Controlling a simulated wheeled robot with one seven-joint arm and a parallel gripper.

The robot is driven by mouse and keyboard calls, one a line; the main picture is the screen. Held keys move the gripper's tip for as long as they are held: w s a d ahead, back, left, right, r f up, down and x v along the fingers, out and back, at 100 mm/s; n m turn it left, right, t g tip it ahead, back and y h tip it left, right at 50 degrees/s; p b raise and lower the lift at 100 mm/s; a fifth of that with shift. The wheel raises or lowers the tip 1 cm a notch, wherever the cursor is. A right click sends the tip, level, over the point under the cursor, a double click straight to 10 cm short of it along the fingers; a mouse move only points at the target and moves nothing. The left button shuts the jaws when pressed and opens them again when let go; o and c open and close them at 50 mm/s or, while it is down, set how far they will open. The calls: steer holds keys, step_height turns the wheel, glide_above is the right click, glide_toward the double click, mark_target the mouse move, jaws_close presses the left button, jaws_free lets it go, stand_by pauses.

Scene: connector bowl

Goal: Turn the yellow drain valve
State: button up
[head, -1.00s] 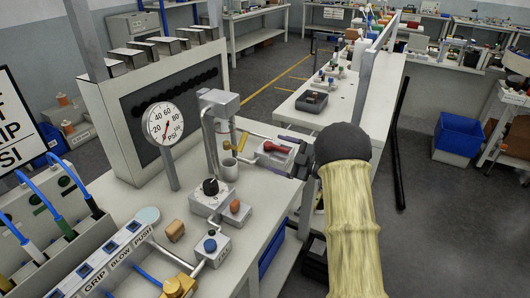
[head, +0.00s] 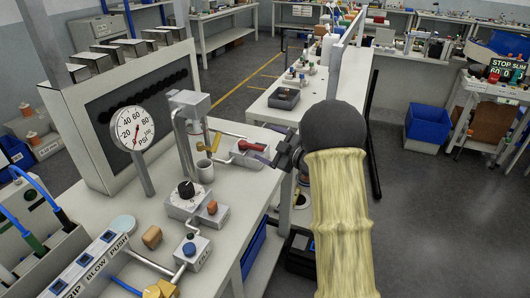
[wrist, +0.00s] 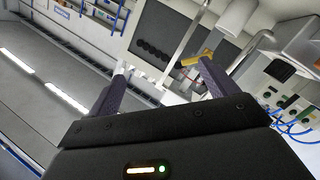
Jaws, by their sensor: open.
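The yellow drain valve handle (head: 214,142) sits low on the upright grey pipe (head: 186,140) at the far end of the bench, just above a grey cup (head: 205,170). It also shows in the wrist view (wrist: 196,58), beyond the right finger's tip and partly hidden by it. My gripper (head: 262,157) is over the bench's right edge, to the right of the valve and apart from it. In the wrist view its two purple fingers (wrist: 163,76) are spread with nothing between them.
A red-handled valve block (head: 250,152) stands between my gripper and the yellow handle in the head view. Open floor (head: 440,205) lies to the right.

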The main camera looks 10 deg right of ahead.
steer(key=s+f+m+g+h, duration=0.2)
steer(key=s+m, duration=0.3)
steer(key=s, duration=0.6)
steer(key=s+f+m+g+h, duration=0.2)
steer(key=s+m+g+h, duration=0.2)
steer(key=s, duration=0.7)
steer(key=s+a+f+m+g+h, duration=0.1)
steer(key=s+f+m+g+h, duration=0.2)
steer(key=s, duration=0.8)
steer(key=m+g, duration=0.2)
steer(key=m, duration=0.1)
steer(key=shift+s+h, duration=0.3)
